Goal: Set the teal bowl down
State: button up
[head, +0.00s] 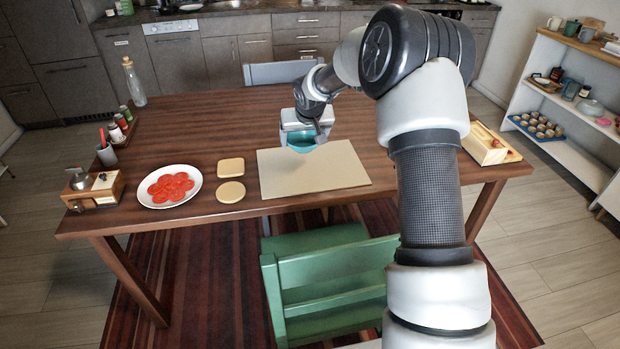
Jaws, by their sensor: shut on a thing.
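The teal bowl (301,147) shows in the head view just below my gripper (301,136), over the far part of the beige board (335,182) on the wooden table. My gripper points down and is shut on the bowl. The gripper body hides much of the bowl, and the fingertips are hard to make out. I cannot tell whether the bowl touches the board or hangs a little above it.
A wooden box (484,146) stands at the table's right. A green chair (330,275) stands in front. The table's back left is mostly clear.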

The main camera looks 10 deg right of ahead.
jog(key=shift+w+f, duration=0.2)
jog(key=shift+f, duration=0.35)
notch_tip(320, 180, down, 9)
jog(key=shift+b, duration=0.95)
jog(key=shift+f, duration=0.15)
jog(key=o, duration=1.1)
